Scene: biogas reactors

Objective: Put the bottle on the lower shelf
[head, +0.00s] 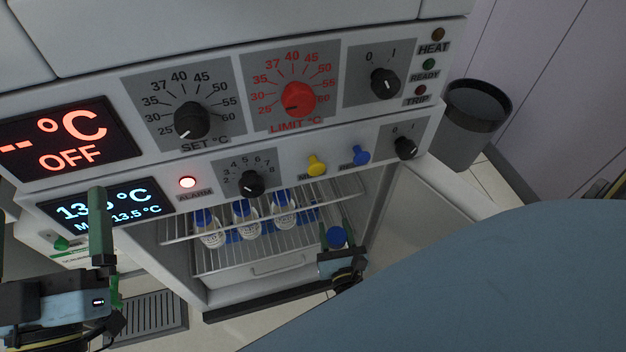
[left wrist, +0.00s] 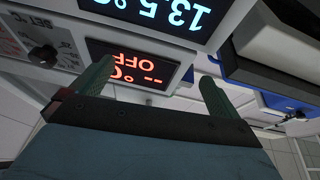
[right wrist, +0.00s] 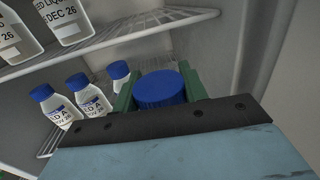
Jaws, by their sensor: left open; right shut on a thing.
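The bottle (right wrist: 160,90) is upright between the green fingers of my right gripper (right wrist: 159,84), which is shut on it. Only its blue cap shows clearly; its body is hidden behind the gripper. The blue cap also shows in the head view (head: 337,237), at the right side of the open cabinet. The lower shelf (right wrist: 48,143) is a wire rack, beside the held bottle in the right wrist view. I cannot tell whether the bottle touches it. My left gripper (head: 107,240) is open and empty in front of the displays.
Several blue-capped bottles (right wrist: 92,100) stand on the lower shelf, left of the held one. The upper shelf (right wrist: 150,27) holds more bottles (head: 245,222) and lies above. The cabinet wall (right wrist: 255,50) is close on the right. A dark bin (head: 470,120) stands outside.

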